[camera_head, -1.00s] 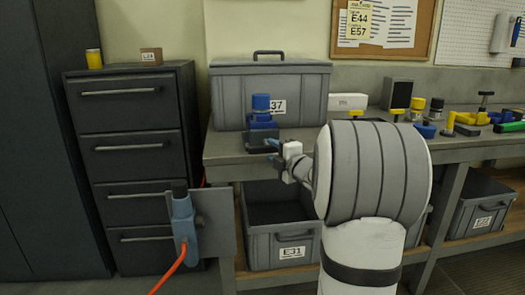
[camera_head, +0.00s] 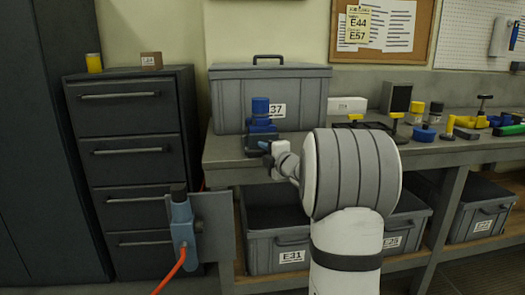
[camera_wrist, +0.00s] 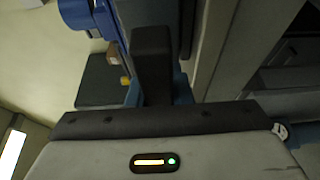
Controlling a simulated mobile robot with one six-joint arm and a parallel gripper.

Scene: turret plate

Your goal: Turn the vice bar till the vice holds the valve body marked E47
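A blue fixture (camera_head: 260,138), which looks like the vice, stands near the left end of the workbench. A blue cylindrical piece (camera_head: 261,106) stands upright on it; I can read no E47 mark. My gripper (camera_head: 266,148) is at the front right of the fixture's base, close to it or touching. The vice bar cannot be made out behind the gripper. In the wrist view one dark finger (camera_wrist: 152,65) shows, with blue parts around its base and a blue rounded part (camera_wrist: 85,14) at the upper left. The finger gap is hidden.
A dark tray (camera_head: 352,125) and several yellow and blue parts lie along the bench (camera_head: 430,150) to the right. A grey plate with a blue tool (camera_head: 183,230) and orange hose hangs at the bench's left end.

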